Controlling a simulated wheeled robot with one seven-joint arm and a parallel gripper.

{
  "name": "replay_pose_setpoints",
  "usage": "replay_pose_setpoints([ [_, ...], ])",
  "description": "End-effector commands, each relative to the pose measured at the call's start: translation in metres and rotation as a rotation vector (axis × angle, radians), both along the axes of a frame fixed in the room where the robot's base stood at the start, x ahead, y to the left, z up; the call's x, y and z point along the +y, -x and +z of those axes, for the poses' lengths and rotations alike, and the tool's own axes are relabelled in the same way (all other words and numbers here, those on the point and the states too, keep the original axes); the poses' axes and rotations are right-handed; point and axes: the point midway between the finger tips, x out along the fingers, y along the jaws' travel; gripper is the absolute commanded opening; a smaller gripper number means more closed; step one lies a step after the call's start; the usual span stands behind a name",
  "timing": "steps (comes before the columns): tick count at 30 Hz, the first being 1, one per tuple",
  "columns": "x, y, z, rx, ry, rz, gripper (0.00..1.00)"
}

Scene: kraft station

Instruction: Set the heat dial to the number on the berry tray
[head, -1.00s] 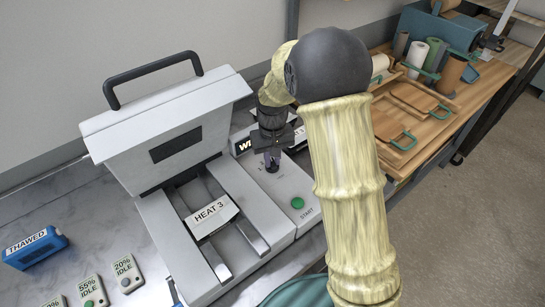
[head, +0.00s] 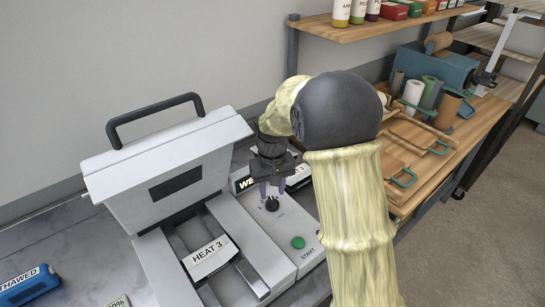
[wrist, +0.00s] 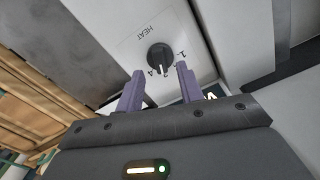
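A white label reading HEAT 3 (head: 207,257) lies between the rails of the grey press; I cannot make out berries or a separate tray under it. The black heat dial (head: 272,204) stands on the press's side panel, beyond the green START button (head: 298,242). In the wrist view the dial (wrist: 160,56) has a white pointer aimed toward my gripper, between a 1 and what looks like a 4; the exact number is unclear. My gripper (head: 270,189) is just above the dial. Its purple fingers (wrist: 160,88) are apart, with nothing between them.
The press's raised lid (head: 170,165) with a black handle stands left of my gripper. A blue THAWED block (head: 28,285) is at the lower left. A wooden bench (head: 440,145) with boards and rolls is at the right, below a shelf (head: 370,30).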

Motion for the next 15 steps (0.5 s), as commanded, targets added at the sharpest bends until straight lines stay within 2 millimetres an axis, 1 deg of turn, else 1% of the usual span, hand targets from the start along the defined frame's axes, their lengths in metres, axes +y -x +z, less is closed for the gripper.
replay_pose_setpoints([
  [3, 0.0, -0.001, 0.025, -0.006, -0.001, 0.0, 0.37],
  [15, 0.0, -0.001, 0.105, -0.007, -0.002, -0.001, 0.37],
])
